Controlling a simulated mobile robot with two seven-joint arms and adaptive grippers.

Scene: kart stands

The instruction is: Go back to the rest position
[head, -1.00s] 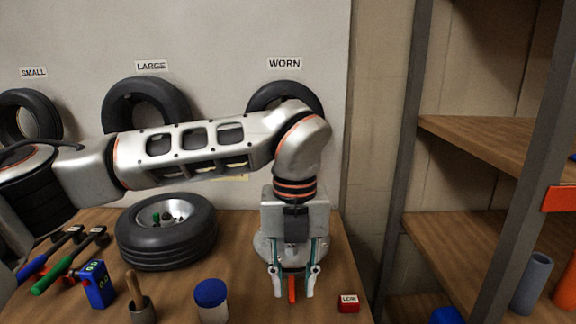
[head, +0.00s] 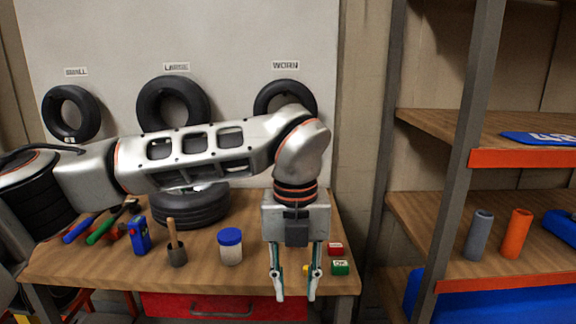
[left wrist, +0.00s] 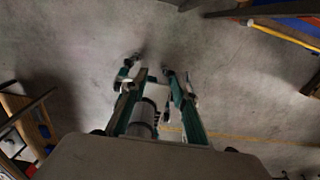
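My left gripper (head: 294,297) hangs with its fingers pointing down in front of the workbench's (head: 100,268) front right part. Its two fingers stand apart with nothing held between them. In the left wrist view the same fingers (left wrist: 156,72) are spread over grey floor. My left arm reaches across from the left, in front of the wall and the wheel (head: 190,212) on the bench. My right gripper is in neither view.
Tyres hang behind. A shelf rack (head: 455,165) stands right, holding grey and orange cylinders.

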